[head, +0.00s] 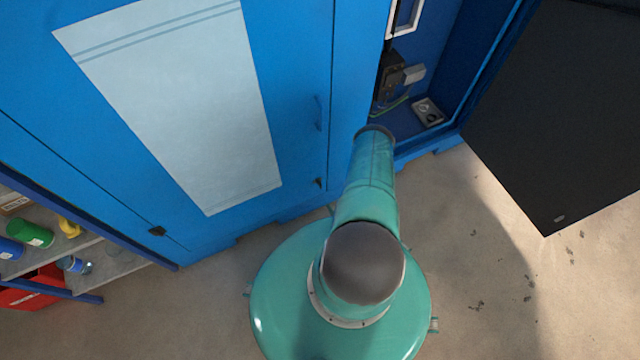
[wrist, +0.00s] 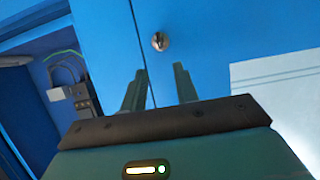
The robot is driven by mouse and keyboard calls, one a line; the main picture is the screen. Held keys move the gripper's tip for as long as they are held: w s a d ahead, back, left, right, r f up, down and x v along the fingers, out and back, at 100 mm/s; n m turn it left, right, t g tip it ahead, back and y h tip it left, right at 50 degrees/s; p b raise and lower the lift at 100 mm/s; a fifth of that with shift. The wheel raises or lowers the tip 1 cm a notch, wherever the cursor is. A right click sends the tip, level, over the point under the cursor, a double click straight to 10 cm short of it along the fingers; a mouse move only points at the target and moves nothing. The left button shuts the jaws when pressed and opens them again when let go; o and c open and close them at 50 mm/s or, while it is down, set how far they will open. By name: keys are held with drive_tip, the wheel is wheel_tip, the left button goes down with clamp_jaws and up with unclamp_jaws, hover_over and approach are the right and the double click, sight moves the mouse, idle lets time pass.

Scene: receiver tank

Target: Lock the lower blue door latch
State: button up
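The blue cabinet door (head: 285,70) with a pale panel is closed in the head view. I cannot tell the latch's locked state.
A dark open door (head: 560,110) stands at the right. Beside it is an open blue compartment holding a grey box (head: 413,74) and cables. A shelf (head: 110,263) with bottles and a red bin (head: 35,290) stands at lower left. Concrete floor (head: 480,240) at right is clear.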

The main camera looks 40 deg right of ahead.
sight(321, 186)
drive_tip(key=x, duration=1.2)
drive_tip(key=shift+w+d+f, duration=0.1)
drive_tip(key=shift+w+f, duration=0.1)
drive_tip(key=shift+w, duration=0.15)
clamp_jaws()
